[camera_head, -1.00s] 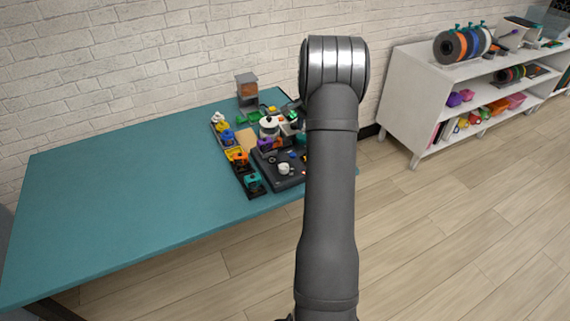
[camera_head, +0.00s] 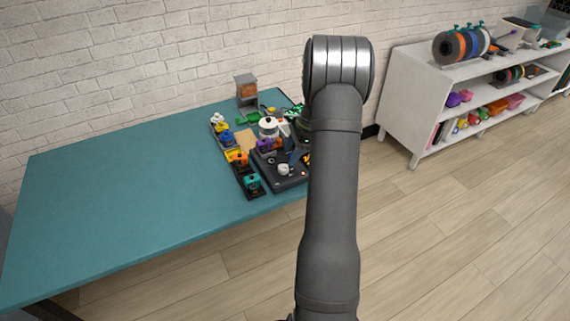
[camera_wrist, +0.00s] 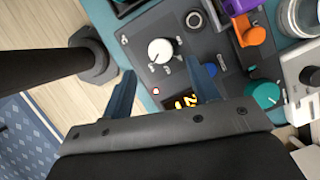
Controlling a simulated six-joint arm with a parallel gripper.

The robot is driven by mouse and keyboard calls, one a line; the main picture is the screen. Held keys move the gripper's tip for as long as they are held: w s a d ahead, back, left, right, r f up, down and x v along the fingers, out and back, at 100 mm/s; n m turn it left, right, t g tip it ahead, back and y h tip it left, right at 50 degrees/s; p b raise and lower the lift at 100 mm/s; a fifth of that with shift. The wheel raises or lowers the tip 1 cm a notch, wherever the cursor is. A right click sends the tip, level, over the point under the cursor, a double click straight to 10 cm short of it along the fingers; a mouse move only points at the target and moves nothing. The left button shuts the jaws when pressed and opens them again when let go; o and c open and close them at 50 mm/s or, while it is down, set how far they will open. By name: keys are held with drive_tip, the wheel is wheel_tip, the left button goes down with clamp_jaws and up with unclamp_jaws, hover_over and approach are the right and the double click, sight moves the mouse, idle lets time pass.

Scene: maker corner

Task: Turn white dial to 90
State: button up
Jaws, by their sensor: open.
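The white dial (camera_wrist: 160,50) sits on a dark control panel (camera_wrist: 137,28) in the wrist view, with tick marks around it. It also shows in the head view (camera_head: 284,169) on the front of the dark unit. My gripper (camera_wrist: 165,78) is open and empty. Its two blue-grey fingers lie below the dial in the wrist view, one to each side, apart from it. An orange lit display (camera_wrist: 181,103) is partly covered by the right finger, and I cannot read its value. In the head view my arm hides most of the gripper.
On the panel near the dial are a small red light (camera_wrist: 155,90), a blue button (camera_wrist: 210,70) and a teal knob (camera_wrist: 263,93). Purple and orange parts (camera_wrist: 254,37) stand at the right. The table's left side (camera_head: 110,210) is clear.

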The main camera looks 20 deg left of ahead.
sight(283, 167)
drive_tip(key=x, duration=0.6)
drive_tip(key=c, duration=1)
drive_tip(key=shift+o, duration=0.2)
